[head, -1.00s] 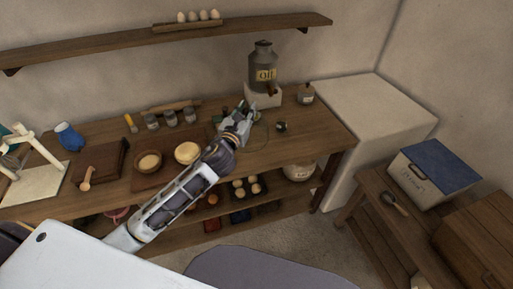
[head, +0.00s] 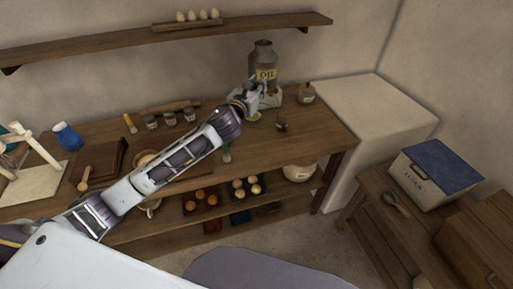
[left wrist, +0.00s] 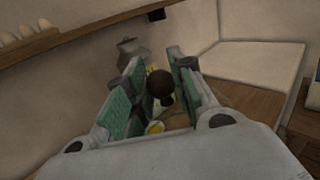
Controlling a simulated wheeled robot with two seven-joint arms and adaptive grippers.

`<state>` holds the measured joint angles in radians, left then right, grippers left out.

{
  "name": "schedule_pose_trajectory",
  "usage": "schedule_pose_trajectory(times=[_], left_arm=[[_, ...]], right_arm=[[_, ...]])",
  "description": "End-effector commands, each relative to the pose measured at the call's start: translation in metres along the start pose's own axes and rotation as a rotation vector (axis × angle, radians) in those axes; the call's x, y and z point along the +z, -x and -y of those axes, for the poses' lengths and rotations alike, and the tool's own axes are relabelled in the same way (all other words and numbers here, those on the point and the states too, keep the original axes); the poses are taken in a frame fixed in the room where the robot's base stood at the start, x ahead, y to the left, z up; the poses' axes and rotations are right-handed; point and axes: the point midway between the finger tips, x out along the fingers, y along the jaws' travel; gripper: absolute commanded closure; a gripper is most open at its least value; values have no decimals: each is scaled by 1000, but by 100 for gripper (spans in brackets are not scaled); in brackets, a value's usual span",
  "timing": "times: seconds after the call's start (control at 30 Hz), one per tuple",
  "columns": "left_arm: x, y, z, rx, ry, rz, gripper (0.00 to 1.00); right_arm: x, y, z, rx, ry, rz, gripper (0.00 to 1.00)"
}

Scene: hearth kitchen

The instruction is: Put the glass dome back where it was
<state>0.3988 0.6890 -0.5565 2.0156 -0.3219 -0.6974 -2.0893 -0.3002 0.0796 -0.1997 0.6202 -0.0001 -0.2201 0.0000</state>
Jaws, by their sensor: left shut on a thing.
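My left gripper (head: 264,92) is over the back of the wooden counter, in front of the grey oil can (head: 263,60). In the left wrist view the fingers (left wrist: 160,86) stand on either side of a dark brown round knob (left wrist: 160,83), which I take to be the knob of the glass dome; they are shut on it. The clear glass hardly shows, and I cannot tell whether its rim touches anything. A small yellow thing (head: 253,118) shows below the gripper, and also in the left wrist view (left wrist: 155,127). My right gripper is not in view.
Small jars (head: 170,118) stand along the back of the counter (head: 308,139). A small dark item (head: 281,126) lies right of my gripper, and a labelled jar (head: 306,94) stands near the oil can. A shelf with eggs (head: 198,16) hangs above. My arm covers part of the boards.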

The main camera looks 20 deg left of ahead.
Motion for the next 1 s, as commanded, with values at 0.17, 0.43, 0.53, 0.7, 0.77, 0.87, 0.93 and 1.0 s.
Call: schedule_pose_trajectory(times=[0.17,0.43,0.53,0.7,0.77,0.87,0.93,1.0], left_arm=[[-17,-18,-10,-6,-4,2,100],[-64,-35,-20,-26,-1,1,100],[-84,-38,-22,-35,1,-1,100],[-111,-41,-23,-51,-1,-5,100],[-115,-41,-23,-56,-1,-4,100],[-118,-41,-22,-63,-1,-4,100],[-118,-41,-22,-66,-2,-3,100],[-117,-41,-22,-66,-3,-3,100]], right_arm=[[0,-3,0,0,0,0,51],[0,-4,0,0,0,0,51],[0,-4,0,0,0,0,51],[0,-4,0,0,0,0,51],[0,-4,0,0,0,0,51],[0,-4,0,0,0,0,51],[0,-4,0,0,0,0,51],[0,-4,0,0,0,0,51]])
